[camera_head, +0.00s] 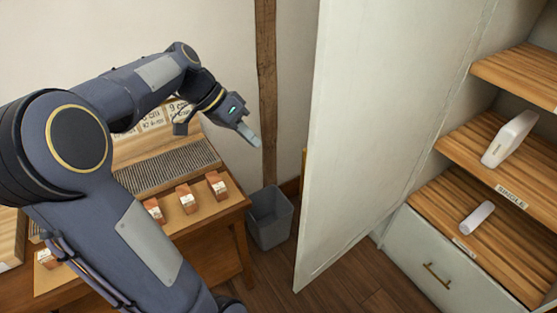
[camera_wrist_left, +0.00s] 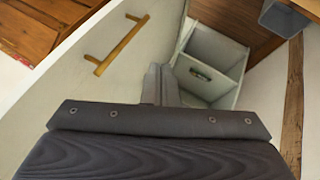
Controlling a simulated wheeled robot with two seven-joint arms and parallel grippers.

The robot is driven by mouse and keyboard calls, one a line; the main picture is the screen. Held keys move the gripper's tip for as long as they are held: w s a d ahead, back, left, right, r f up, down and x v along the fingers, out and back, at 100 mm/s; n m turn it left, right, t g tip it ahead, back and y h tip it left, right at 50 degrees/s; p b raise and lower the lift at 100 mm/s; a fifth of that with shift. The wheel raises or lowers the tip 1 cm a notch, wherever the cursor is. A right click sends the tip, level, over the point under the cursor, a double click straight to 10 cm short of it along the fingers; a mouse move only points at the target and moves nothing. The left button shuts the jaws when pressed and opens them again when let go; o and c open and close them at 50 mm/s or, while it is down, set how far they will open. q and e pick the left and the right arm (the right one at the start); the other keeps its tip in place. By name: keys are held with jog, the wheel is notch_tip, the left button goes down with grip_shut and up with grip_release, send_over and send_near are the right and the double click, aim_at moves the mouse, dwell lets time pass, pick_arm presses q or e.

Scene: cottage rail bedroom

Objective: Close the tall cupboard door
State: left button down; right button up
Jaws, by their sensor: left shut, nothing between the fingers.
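The tall cupboard door (camera_head: 385,110) is a pale panel standing wide open in the head view, its free edge toward the middle. Its outer face shows in the left wrist view (camera_wrist_left: 140,65) with a long wooden bar handle (camera_wrist_left: 115,46). The cupboard's open inside is at the right, with wooden shelves (camera_head: 475,145) and a drawer (camera_head: 425,262). My left gripper (camera_head: 252,138) is shut and empty, left of the door on its outer side, apart from it in the head view. Its fingers show in the wrist view (camera_wrist_left: 160,86). My right gripper is not in view.
A desk (camera_head: 215,225) with small copper-coloured blocks stands below my left arm. A grey bin (camera_head: 269,216) is on the floor between desk and door. A wooden post (camera_head: 266,80) runs up the wall. White items (camera_head: 509,138) lie on the shelves. Floor before the cupboard is clear.

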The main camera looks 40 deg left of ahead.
pick_arm(q)
jog(key=w+d+f+p, duration=0.2)
jog(key=w+d+f, duration=0.1)
jog(key=d+f, duration=0.4)
jog(key=shift+d+f+p, duration=0.35)
jog(key=shift+d+f, duration=0.05)
jog(key=shift+d, duration=0.6)
jog(key=shift+s, duration=0.1)
